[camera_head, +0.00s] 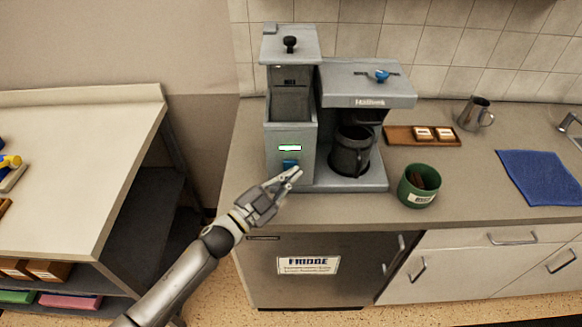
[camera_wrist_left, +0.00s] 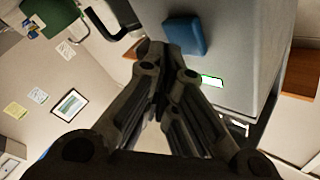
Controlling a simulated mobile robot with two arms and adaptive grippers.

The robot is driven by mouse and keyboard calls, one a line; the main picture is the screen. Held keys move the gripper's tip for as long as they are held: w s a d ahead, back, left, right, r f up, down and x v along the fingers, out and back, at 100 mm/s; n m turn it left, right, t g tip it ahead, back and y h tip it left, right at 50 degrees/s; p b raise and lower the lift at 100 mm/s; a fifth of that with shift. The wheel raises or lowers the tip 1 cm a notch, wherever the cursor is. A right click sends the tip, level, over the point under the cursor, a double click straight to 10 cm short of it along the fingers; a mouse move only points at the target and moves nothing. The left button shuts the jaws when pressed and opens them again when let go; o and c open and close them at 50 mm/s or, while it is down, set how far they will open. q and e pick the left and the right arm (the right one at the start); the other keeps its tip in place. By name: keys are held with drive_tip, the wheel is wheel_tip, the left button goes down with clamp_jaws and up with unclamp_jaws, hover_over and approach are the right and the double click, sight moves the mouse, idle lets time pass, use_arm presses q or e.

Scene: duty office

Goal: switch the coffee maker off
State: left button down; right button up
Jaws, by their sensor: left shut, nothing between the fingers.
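The grey coffee maker (camera_head: 365,88) stands on the counter, with a dark carafe (camera_head: 350,152) on its base. On its left front panel are a lit white-green indicator (camera_head: 289,148) and a blue switch (camera_head: 289,164) below it. My left gripper (camera_head: 297,174) is shut and empty, with its fingertips just below and right of the blue switch. In the left wrist view the blue switch (camera_wrist_left: 186,34) is close beyond the fingertips (camera_wrist_left: 165,50), and the lit indicator (camera_wrist_left: 212,81) is beside them. I cannot tell whether the fingers touch the switch. My right gripper is not in view.
A green pot (camera_head: 418,187) stands right of the coffee maker near the counter's front edge. A wooden tray (camera_head: 398,136), a metal pitcher (camera_head: 475,113) and a blue cloth (camera_head: 541,177) are farther right. A fridge (camera_head: 325,284) is below. A separate table (camera_head: 85,160) stands at left.

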use_arm(q)
drive_tip(key=shift+w, duration=0.45)
idle(0.7)
drive_tip(key=shift+s, duration=0.95)
drive_tip(key=shift+p, duration=0.3)
drive_tip(key=s+p, duration=0.2)
drive_tip(key=s, duration=0.4)
drive_tip(key=shift+w+a, duration=0.1)
